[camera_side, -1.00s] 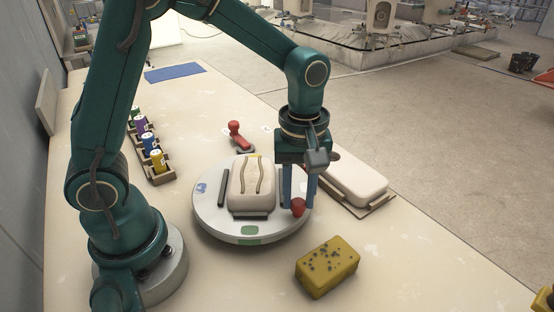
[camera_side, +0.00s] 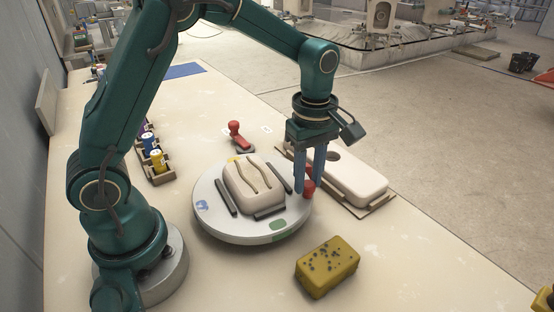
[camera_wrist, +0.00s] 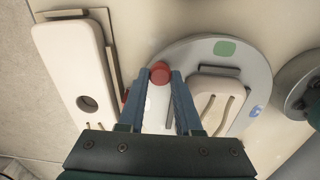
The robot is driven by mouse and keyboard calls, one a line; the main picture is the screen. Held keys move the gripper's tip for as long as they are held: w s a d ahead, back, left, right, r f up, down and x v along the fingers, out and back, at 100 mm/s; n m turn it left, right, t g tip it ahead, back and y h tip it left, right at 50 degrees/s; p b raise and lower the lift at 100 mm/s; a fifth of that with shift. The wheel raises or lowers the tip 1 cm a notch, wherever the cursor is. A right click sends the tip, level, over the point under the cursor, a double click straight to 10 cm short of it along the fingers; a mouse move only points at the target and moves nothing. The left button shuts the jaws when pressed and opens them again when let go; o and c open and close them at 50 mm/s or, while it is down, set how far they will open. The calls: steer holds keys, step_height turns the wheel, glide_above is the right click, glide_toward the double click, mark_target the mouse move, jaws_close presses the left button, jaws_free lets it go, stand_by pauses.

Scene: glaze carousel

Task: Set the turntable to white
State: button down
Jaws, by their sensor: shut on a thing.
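The grey round turntable (camera_side: 217,222) stands on the bench with coloured patches on its rim. A green patch (camera_side: 278,225) faces the front, a blue patch (camera_side: 202,206) is at the left and a yellow patch (camera_side: 234,160) is at the back. A cream block (camera_side: 246,190) with two wavy lines sits on it between dark bars. My gripper (camera_side: 309,186) is shut on the red knob (camera_side: 309,188) at the turntable's right edge. In the wrist view the red knob (camera_wrist: 160,72) sits between the fingertips. A white patch cannot be made out clearly.
A red-handled lever (camera_side: 236,130) stands behind the turntable. A long cream slab (camera_side: 350,180) lies on a board close to the right of my gripper. A yellow speckled sponge (camera_side: 327,267) lies in front. Small paint jars (camera_side: 158,160) stand in a rack at left.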

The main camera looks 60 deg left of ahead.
steer(key=shift+w+a+n, duration=0.35)
steer(key=shift+n, duration=0.15)
stand_by(0.4)
steer(key=c, duration=0.9)
jaws_free()
steer(key=shift+o, duration=0.2)
steer(key=shift+r, duration=2.6)
